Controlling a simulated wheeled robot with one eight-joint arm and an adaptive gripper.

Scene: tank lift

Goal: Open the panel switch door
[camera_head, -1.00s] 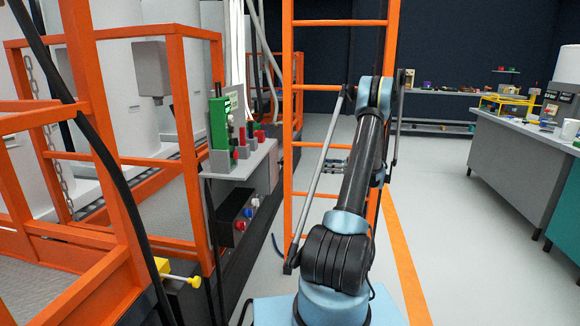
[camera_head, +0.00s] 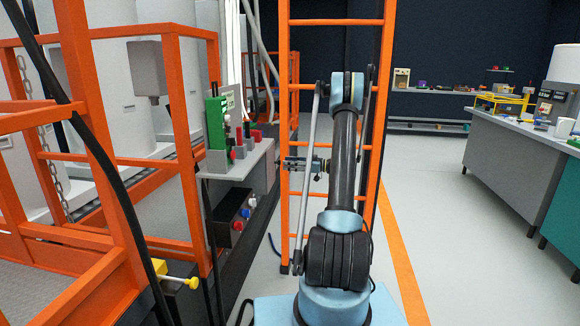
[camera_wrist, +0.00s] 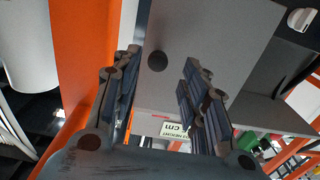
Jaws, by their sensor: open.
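A flat grey panel (camera_wrist: 205,45) with a dark round knob (camera_wrist: 157,61) faces my wrist camera; it looks like the switch door and looks shut. My gripper (camera_wrist: 160,80) is open, with one finger on each side of the knob in the picture. No contact shows, and I cannot judge the gap to the panel. In the head view my gripper (camera_head: 287,165) points left at the ladder, level with the grey control console (camera_head: 240,160). The panel's front is not clear in the head view.
An orange ladder (camera_head: 292,100) stands beside my gripper. An orange post (camera_wrist: 85,50) runs left of the panel, and a white knob (camera_wrist: 300,19) sits at upper right. A green box (camera_head: 217,122) stands on the console. The floor right of my arm is clear.

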